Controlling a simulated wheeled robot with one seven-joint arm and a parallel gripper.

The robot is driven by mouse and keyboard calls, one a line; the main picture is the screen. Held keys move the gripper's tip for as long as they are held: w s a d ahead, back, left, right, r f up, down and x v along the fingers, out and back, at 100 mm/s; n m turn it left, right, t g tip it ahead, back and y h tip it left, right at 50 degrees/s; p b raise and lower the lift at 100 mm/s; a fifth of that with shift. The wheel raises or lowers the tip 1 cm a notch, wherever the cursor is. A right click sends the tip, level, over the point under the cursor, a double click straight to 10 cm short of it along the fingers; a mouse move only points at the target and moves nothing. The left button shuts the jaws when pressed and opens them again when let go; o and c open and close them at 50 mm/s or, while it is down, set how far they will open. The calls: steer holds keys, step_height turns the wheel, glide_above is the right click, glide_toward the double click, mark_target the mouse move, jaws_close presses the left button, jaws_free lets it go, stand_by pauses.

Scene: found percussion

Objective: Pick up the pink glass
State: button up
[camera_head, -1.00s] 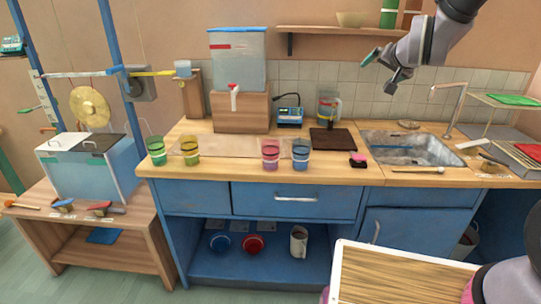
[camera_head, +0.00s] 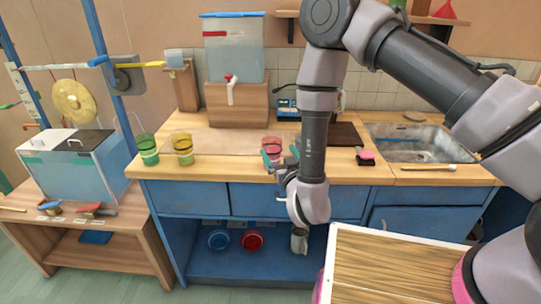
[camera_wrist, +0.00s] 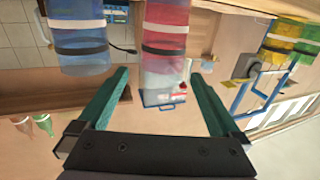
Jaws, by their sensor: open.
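The pink glass (camera_head: 270,144) stands upright near the front edge of the wooden counter, partly covered by my gripper. My gripper (camera_head: 274,160) is at the glass's near side, open, with teal fingers. In the wrist view, which looks upside down, the pink glass (camera_wrist: 164,42) shows ahead between the two fingertips of my gripper (camera_wrist: 160,74). I cannot tell whether a finger touches it. The blue glass (camera_wrist: 82,35) is close beside it, just outside one finger. In the head view my arm hides the blue glass.
A green glass (camera_head: 147,149) and a yellow glass (camera_head: 183,148) stand further left on the counter (camera_head: 222,171). A water tank (camera_head: 235,50) on a wooden block is behind. A dark board (camera_head: 346,135), a pink-topped sponge (camera_head: 366,157) and the sink (camera_head: 410,145) are right.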

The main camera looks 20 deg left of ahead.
mark_target(269, 138)
steer(key=x, duration=0.4)
steer(key=shift+w+a, duration=0.15)
steer(key=shift+w, duration=0.15)
steer(key=shift+x, duration=2.7)
steer(key=shift+a+f, duration=0.1)
steer(key=shift+a, duration=0.05)
jaws_close()
